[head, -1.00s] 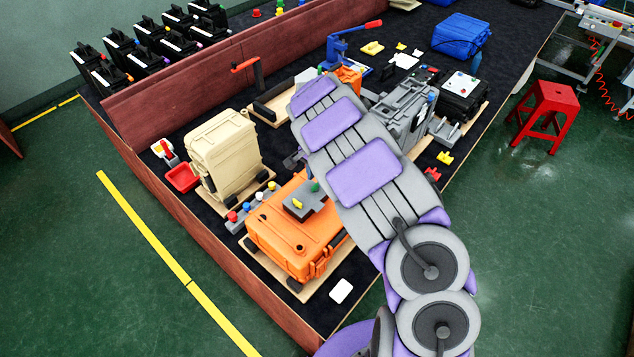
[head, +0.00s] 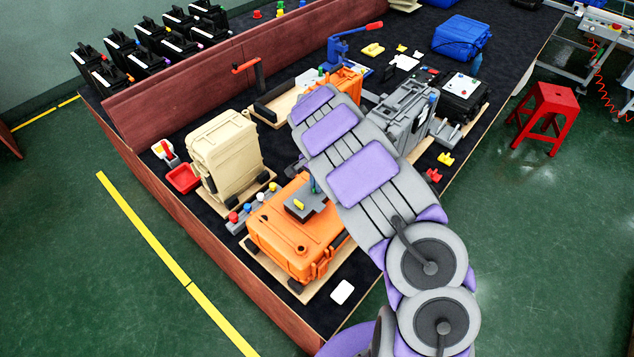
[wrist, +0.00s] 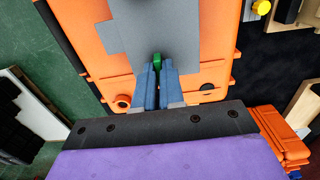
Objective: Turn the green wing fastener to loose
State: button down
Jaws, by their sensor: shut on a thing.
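The green wing fastener (wrist: 157,62) shows in the wrist view between the tips of my gripper (wrist: 156,68). It stands on a grey plate (wrist: 180,30) on top of an orange case (head: 290,235). My gripper's two blue fingers are shut on the fastener, and they hide most of it. In the head view my arm covers much of the area and the fastener is barely visible by the plate. A yellow wing fastener (head: 299,204) sits on the same plate, to the front left of the green one.
A beige case (head: 222,160) stands upright left of the orange case. A row of coloured knobs (head: 248,205) lies between them. A grey case (head: 405,115) stands behind my arm. A white card (head: 342,292) lies on the dark table in front.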

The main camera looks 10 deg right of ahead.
jog(key=shift+n, duration=0.3)
jog(key=n+p, duration=0.1)
jog(key=n, duration=0.2)
jog(key=shift+s+a, duration=0.1)
jog(key=n+p, duration=0.1)
jog(key=n, duration=0.4)
jog(key=shift+p, duration=0.35)
jog(key=n+p, duration=0.1)
jog(key=n, duration=0.3)
jog(key=shift+n, duration=0.3)
jog(key=n, duration=0.4)
jog(key=shift+f+n, duration=0.1)
jog(key=shift+n, duration=0.2)
jog(key=c, duration=1.2)
grip_release()
jog(key=shift+c, duration=0.2)
